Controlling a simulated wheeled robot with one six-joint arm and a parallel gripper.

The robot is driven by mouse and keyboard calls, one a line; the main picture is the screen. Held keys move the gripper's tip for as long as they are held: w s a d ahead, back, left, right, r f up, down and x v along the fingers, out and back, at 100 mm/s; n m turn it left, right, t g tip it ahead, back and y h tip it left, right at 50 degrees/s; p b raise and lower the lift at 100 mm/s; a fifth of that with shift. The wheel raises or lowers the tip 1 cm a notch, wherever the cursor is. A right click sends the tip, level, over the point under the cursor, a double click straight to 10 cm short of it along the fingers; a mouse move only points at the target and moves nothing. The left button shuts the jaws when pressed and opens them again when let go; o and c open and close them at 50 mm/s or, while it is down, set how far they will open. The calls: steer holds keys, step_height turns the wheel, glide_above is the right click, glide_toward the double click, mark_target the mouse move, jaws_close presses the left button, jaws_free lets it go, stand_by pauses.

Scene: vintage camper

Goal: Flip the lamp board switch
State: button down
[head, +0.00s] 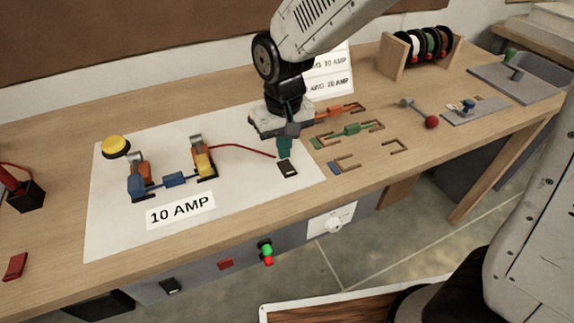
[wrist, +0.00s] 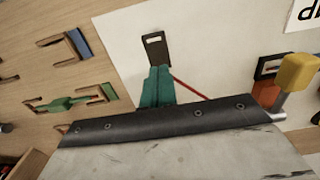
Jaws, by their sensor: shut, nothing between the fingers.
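The lamp board (head: 240,198) is a white panel lying on the wooden bench, labelled 10 AMP. Its switch is a small black block (head: 288,169) with a pale mark, near the board's right edge; it also shows in the wrist view (wrist: 155,50). My gripper (head: 285,152) has teal fingers, shut and empty, pointing down close to the switch. In the wrist view the fingertips (wrist: 157,70) lie just below the switch block; I cannot tell whether they touch it. A yellow dome (head: 116,146) sits at the board's far left corner.
Metal clips with orange and yellow blocks (head: 204,165), a blue piece (head: 175,180) and a red wire (head: 243,149) are on the board. Right of it lie a green fuse piece (head: 350,130) and a red-knobbed lever (head: 431,122). Wire spools (head: 430,47) stand behind.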

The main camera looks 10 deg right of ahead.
mark_target(284, 163)
steer(key=shift+r, duration=2.55)
